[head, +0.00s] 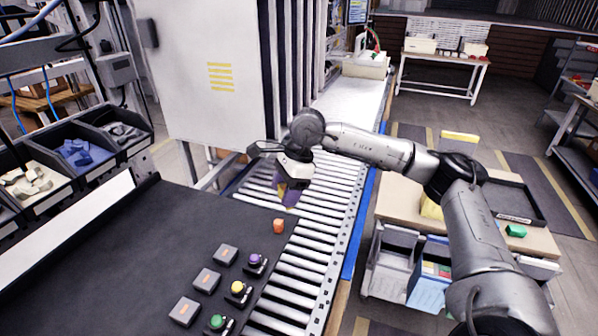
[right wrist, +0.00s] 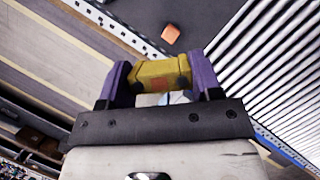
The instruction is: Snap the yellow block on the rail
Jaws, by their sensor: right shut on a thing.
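My right gripper (head: 292,192), with purple fingers, is above the roller conveyor, beyond the far right corner of the dark worktop. In the right wrist view its fingers (right wrist: 160,82) are shut on a yellow block (right wrist: 158,74), gripped at both ends, with an orange patch on its face. In the head view the fingers mostly hide this block. Button modules with purple (head: 256,259), yellow (head: 238,287) and green (head: 217,321) tops stand in a row near the worktop's right edge. I cannot clearly make out the rail. My left gripper is out of view.
An orange block (head: 278,226) lies on the dark worktop (head: 110,265) near its far right corner. Several grey modules stand beside the buttons. The roller conveyor (head: 300,262) runs along the worktop's right side. Part bins (head: 78,150) stand at left. A white cabinet (head: 205,75) rises behind.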

